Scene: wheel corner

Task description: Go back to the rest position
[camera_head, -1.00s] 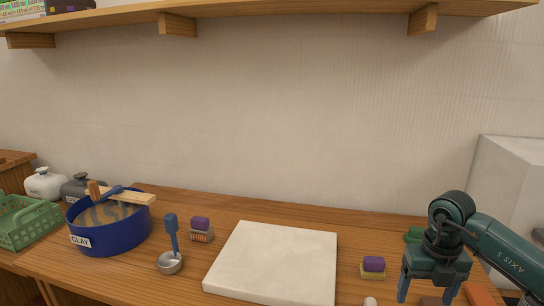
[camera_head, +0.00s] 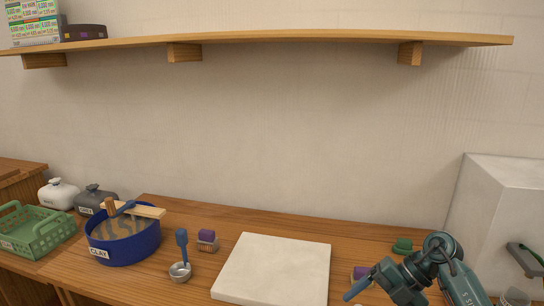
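My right gripper (camera_head: 372,292) is at the bottom right, over the wooden worktop (camera_head: 195,288). One blue-tipped finger points down and to the left, close to a purple-topped block (camera_head: 361,272) that it partly covers. The other finger is not clear at the frame's lower edge, so its opening cannot be told. I see nothing held in the visible part. My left gripper is not in view.
A white slab (camera_head: 274,268) lies mid-worktop. To its left are a ladle (camera_head: 181,260), another purple-topped block (camera_head: 207,237), a blue CLAY tub (camera_head: 130,248) and a green basket (camera_head: 38,236). A grey-white box (camera_head: 495,205) stands right. A shelf (camera_head: 270,38) runs above.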

